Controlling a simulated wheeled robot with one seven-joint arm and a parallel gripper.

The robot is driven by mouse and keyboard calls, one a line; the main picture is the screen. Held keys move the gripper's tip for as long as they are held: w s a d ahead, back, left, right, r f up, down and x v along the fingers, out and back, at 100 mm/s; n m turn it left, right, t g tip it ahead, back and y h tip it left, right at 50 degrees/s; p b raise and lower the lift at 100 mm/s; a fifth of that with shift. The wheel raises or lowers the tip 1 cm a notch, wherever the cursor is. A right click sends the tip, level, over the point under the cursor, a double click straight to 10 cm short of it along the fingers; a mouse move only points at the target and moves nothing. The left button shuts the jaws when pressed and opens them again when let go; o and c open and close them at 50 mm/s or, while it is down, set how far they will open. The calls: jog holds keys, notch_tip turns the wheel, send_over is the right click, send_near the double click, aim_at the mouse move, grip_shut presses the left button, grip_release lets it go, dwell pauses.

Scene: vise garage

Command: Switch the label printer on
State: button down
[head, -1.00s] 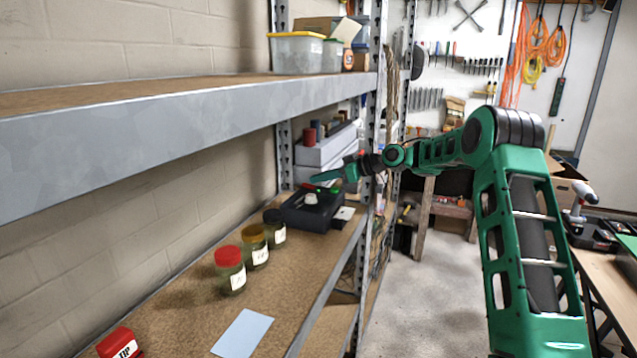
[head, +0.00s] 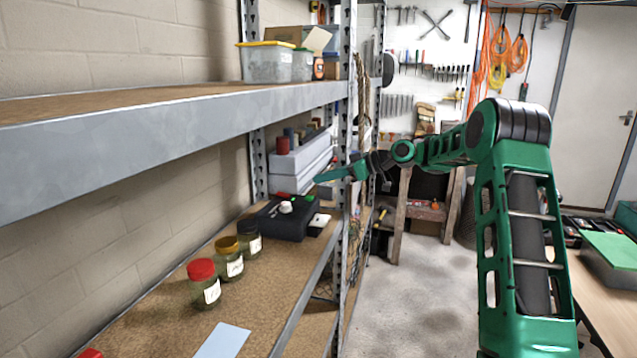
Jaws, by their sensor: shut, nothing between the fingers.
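The label printer (head: 272,224) is a black box on the lower shelf, near the far end. A round white part (head: 286,207) sits on its top. A small red spot and a small green spot (head: 309,198) show at its back edge; I cannot tell whether they are lights or a switch. My gripper (head: 318,179) is shut and empty. It points left and appears above the back right of the printer, apart from it. Its fingertips are small in view.
Jars with red (head: 201,270), yellow and dark lids stand on the shelf in front of the printer. A pale blue sheet (head: 223,341) lies nearer. The upper shelf (head: 180,108) hangs above, and a metal upright (head: 346,130) stands right of the printer.

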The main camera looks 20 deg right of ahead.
dwell(0.3)
jog(key=s+d+f+m+g+h, duration=0.2)
jog(key=s+m, duration=0.3)
jog(key=s, duration=1.4)
jog(key=s+d+f+m+g+h, duration=0.3)
jog(key=s+f+m+h, duration=0.2)
jog(key=s, duration=1.4)
jog(key=s+d+f+m+g+h, duration=0.3)
jog(key=s+m, duration=0.4)
jog(key=s, duration=1.2)
jog(key=shift+s+d+f+h, duration=0.3)
jog(key=shift+s+f+h, duration=0.1)
jog(key=shift+f, duration=0.2)
jog(key=shift+w, duration=0.1)
jog(key=shift+w+f, duration=0.25)
jog(key=shift+w, duration=0.35)
